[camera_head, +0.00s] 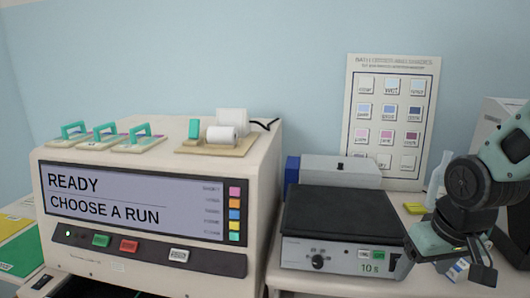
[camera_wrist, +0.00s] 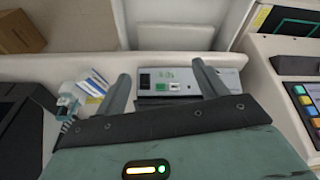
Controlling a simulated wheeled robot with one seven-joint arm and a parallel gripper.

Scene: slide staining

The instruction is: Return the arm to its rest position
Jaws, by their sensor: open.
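My gripper (camera_head: 445,264) is at the right of the head view, low over the bench and just right of the black-topped hot plate unit (camera_head: 340,221). In the wrist view my gripper (camera_wrist: 163,82) shows two grey fingers spread apart with nothing between them. The front of a unit with a green label (camera_wrist: 170,82) shows between and beyond the fingers. My arm comes in from the right edge; most of it is out of frame.
A staining machine (camera_head: 155,232) reading "READY CHOOSE A RUN" stands at left, with green-handled racks (camera_head: 140,138) on top. A blue-ended grey box (camera_head: 334,171) and a chart (camera_head: 390,115) are behind. A clear bottle (camera_head: 435,185) stands close to my arm.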

